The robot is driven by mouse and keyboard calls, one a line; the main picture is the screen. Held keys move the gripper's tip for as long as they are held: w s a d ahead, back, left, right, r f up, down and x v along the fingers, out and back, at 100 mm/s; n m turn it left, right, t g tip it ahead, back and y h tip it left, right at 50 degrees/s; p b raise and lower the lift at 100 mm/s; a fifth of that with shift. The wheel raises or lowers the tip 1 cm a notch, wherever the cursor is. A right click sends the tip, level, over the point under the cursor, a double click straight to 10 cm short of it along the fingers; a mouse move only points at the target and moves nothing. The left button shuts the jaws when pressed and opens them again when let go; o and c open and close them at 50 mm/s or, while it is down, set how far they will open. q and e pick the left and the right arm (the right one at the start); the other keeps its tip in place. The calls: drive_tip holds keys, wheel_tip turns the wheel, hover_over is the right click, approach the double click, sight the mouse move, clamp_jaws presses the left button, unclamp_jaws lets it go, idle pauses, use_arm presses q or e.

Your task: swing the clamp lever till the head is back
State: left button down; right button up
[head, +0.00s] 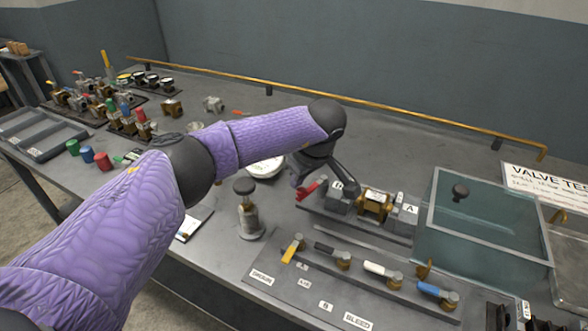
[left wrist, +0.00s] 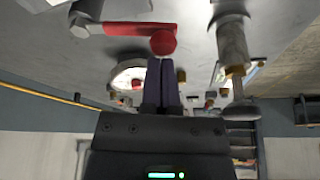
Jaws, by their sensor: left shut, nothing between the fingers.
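The red clamp lever (head: 312,188) is at the left end of the clamp fixture, beside the grey block marked B (head: 341,196). A brass valve body (head: 374,204) sits between block B and the grey block marked A (head: 404,213). My left gripper (head: 298,179) is at the lever, its fingers partly hidden by my wrist. In the left wrist view, the shut, empty fingers (left wrist: 161,68) point at the red ball knob (left wrist: 163,42) of the lever. The tips are at or very near the knob; I cannot tell whether they touch. My right gripper is out of view.
A post with a dark knob (head: 247,211) stands left of the fixture. In front is a panel with several valve handles (head: 340,262). A glass-lidded box (head: 480,225) is at the right. A round white dial (head: 264,167) lies behind my arm.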

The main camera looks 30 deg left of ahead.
use_arm(q)
drive_tip(key=shift+s+d, duration=0.15)
drive_tip(key=shift+d, duration=0.25)
drive_tip(key=shift+d+p, duration=0.25)
drive_tip(key=shift+p, duration=0.2)
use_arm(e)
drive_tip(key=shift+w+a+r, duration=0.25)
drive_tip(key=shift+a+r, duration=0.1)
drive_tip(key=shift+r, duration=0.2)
use_arm(q)
drive_tip(key=shift+d, duration=0.1)
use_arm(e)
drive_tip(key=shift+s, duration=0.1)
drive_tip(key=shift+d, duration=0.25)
use_arm(q)
drive_tip(key=shift+f+b, duration=0.2)
drive_tip(key=shift+b, duration=0.2)
drive_tip(key=shift+w+b, duration=0.6)
drive_tip(key=shift+w+r, duration=0.15)
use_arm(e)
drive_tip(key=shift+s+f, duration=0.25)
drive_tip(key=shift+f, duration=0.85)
